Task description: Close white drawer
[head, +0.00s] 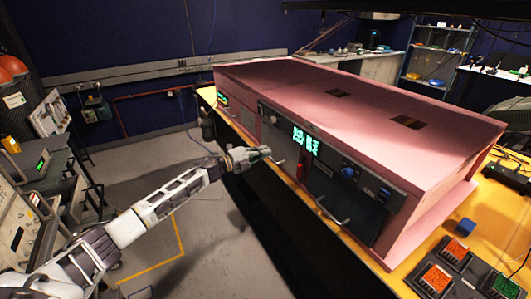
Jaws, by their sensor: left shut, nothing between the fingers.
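A long pink enclosure (330,85) stands on a yellow-topped bench. Its front has dark panels with metal handles, green displays and a blue knob. A paler panel (244,116) is at the left end of the front; I cannot tell whether it is the white drawer or whether any drawer stands out. My left gripper (266,152) is shut and empty, close in front of the enclosure's front, beside a handle (279,162). I cannot tell whether it touches the front. My right gripper is not in view.
Instrument racks (20,225) stand at the left. The grey floor (215,245) below my left arm is clear.

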